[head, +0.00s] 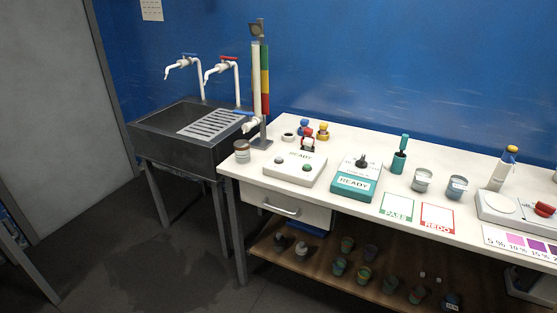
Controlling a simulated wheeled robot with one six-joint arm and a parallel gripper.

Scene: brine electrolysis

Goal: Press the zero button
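No button with a readable zero label shows in the head view. A white device (487,213) with a round pale plate (501,204) and a red part (544,209) is cut by the right edge. My gripper is not in view.
The white bench (410,234) carries PASS (397,207) and REDO (437,217) cards, two glass cups (422,180), a teal bottle (399,160) and a tall column (259,90). A dark sink (165,137) stands left. Open floor (150,265) lies in front.

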